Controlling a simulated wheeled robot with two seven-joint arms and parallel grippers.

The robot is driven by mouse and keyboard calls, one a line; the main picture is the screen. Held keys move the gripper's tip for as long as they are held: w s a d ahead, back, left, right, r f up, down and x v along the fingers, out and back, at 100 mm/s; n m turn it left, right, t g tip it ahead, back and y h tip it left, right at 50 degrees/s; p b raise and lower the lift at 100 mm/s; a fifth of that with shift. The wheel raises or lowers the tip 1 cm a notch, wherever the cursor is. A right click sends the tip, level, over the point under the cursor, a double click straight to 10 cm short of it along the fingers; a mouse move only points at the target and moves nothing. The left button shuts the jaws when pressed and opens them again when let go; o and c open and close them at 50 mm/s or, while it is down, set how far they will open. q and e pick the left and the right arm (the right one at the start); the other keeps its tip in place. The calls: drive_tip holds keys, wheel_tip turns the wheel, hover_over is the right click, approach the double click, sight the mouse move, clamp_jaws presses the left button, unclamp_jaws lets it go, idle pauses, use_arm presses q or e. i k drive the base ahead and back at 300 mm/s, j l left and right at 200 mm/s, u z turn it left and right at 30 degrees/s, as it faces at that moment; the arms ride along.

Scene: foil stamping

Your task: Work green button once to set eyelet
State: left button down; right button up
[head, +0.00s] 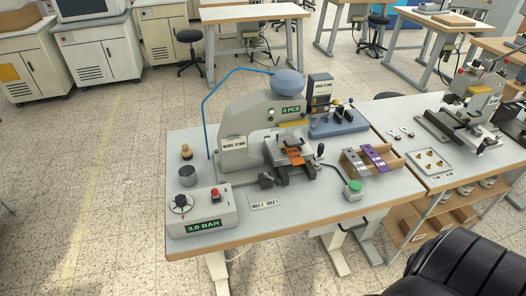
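The green button (354,186) sits on a small light box near the front right of the grey worktable, with a cable running from it. The grey press (250,120) stands behind it to the left, with a blue dome on top and a display that reads "0 PCS". An orange piece (293,156) lies in the dark fixture under the press head. Whether an eyelet is there is too small to tell. Neither of my grippers is in view.
A control box (203,212) with a red button, a knob and a "3.0 BAR" display stands at the front left. A wooden tray (396,157) holds grey and purple pieces right of the press. A dark ribbed shape (470,268) fills the lower right corner.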

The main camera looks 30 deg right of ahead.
sight(354, 185)
drive_tip(key=z, duration=1.85)
